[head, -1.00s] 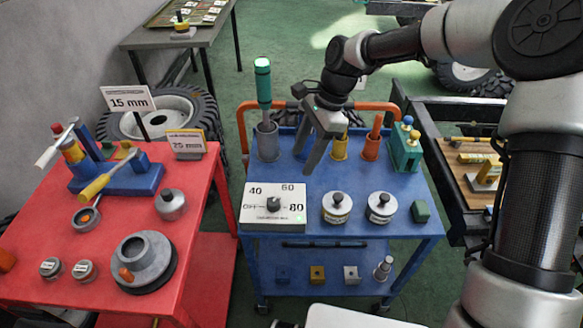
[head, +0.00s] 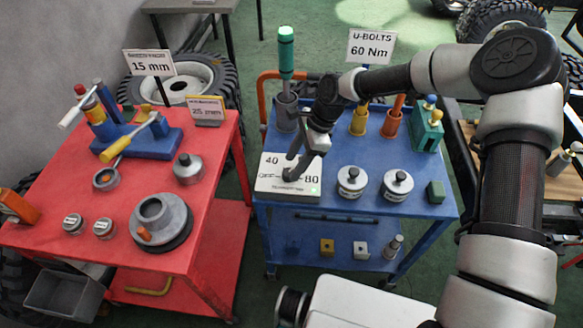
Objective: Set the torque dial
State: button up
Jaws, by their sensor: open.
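The torque dial box (head: 287,190) is a white block with a dark knob at the front left of the blue cart top. The marks 40, OFF and 80 show around the knob; the 60 mark is hidden behind my gripper. My gripper (head: 294,166) is open and points down over the dial, its fingers at the knob. The knob is mostly covered, so its setting and any contact cannot be told. A small green light shows at the box's right corner. A sign (head: 371,47) behind the cart reads "U-BOLTS 60 Nm".
A red table (head: 70,190) with parts stands left.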

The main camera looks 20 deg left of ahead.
aim_at(289, 175)
jog(key=shift+x, duration=1.35)
jog(key=c, duration=1)
jog(key=shift+c, duration=0.2)
